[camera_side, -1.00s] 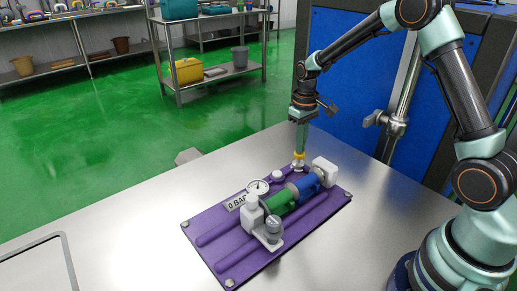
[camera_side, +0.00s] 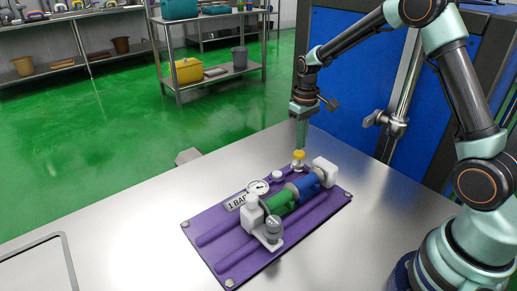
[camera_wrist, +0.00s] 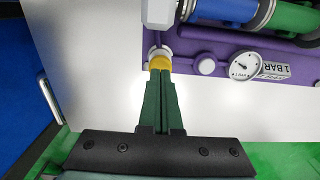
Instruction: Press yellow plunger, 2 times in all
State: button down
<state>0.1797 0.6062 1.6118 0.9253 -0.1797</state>
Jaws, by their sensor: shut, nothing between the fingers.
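The yellow plunger (camera_side: 299,155) stands upright on the purple base plate (camera_side: 215,240), near its far edge, in the side view. It also shows in the wrist view (camera_wrist: 160,62), just beyond my fingertips. My gripper (camera_side: 301,147) points straight down, shut and empty, with its tips right over the plunger; whether they touch it or hang slightly above, I cannot tell. In the wrist view my gripper (camera_wrist: 161,78) shows its two green fingers together. The round gauge (camera_side: 258,187) has a label (camera_side: 237,203) beside it that reads 1 BAR.
A green and blue cylinder (camera_side: 281,201) with white end blocks lies on the plate. A small white knob (camera_side: 277,175) sits left of the plunger. A grey knob (camera_side: 273,224) stands at the plate's front. The metal table (camera_side: 130,225) is clear around the plate.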

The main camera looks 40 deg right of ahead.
aim_at(299, 152)
notch_tip(299, 152, up, 11)
jog(key=shift+f, duration=0.2)
dwell(2.8)
jog(key=s+a+r+t, duration=0.2)
jog(key=s+a+r, duration=0.1)
jog(key=s, duration=0.5)
jog(key=s+a+r+t, duration=0.2)
jog(key=s+a, duration=0.3)
jog(key=s, duration=0.4)
jog(key=shift+a+r+t, duration=0.15)
jog(key=shift+r+t, duration=0.25)
jog(key=shift+t, duration=0.4)
jog(key=shift+w+r, duration=0.1)
